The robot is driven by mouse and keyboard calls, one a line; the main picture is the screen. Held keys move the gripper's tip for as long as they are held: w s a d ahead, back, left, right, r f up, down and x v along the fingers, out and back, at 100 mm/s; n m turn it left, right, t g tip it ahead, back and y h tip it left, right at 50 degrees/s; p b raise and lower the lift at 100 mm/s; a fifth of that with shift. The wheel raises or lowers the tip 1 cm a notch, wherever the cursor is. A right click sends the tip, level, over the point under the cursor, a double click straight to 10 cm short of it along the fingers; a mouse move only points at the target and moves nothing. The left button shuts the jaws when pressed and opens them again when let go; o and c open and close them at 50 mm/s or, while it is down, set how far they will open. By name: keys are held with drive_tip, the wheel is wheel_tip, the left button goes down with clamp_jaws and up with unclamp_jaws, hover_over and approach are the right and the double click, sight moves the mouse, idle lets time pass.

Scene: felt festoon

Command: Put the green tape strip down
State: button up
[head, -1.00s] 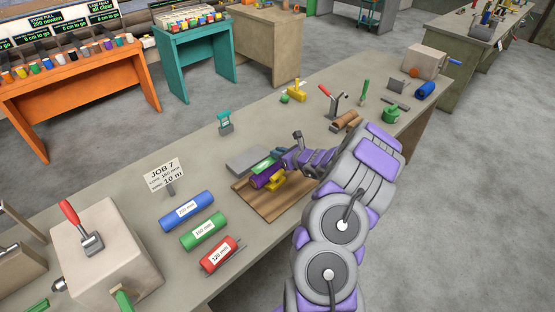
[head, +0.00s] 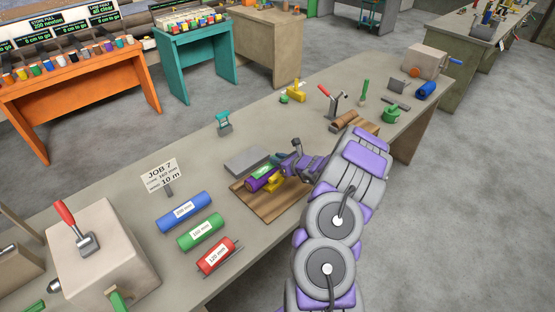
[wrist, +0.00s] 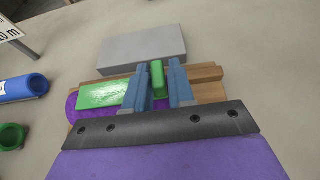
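A flat, glossy green strip (wrist: 103,93) lies to the left of my fingers in the wrist view, over a purple roll. In the head view, green (head: 262,172) shows on top of the purple roll (head: 259,184), above a wooden board (head: 268,212). My gripper (wrist: 162,84) has two blue-grey fingers apart. A small upright green piece (wrist: 157,75) stands between them, close to the left finger, with a narrow gap at the right one. I cannot tell whether this piece joins the flat strip. The fingertips are over the board.
A grey slab (wrist: 143,48) lies just beyond the board. Blue (head: 184,212), green (head: 201,232) and red (head: 217,256) rolls lie to the left, near a JOB 7 sign (head: 161,174). A beige box (head: 102,260) with a red lever stands further left.

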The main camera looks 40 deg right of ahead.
drive_tip(key=o, duration=0.4)
drive_tip(key=shift+d+f, duration=0.25)
drive_tip(key=shift+d, duration=0.05)
drive_tip(key=shift+c, duration=0.2)
drive_tip(key=shift+a, duration=0.1)
drive_tip(key=shift+a, duration=0.2)
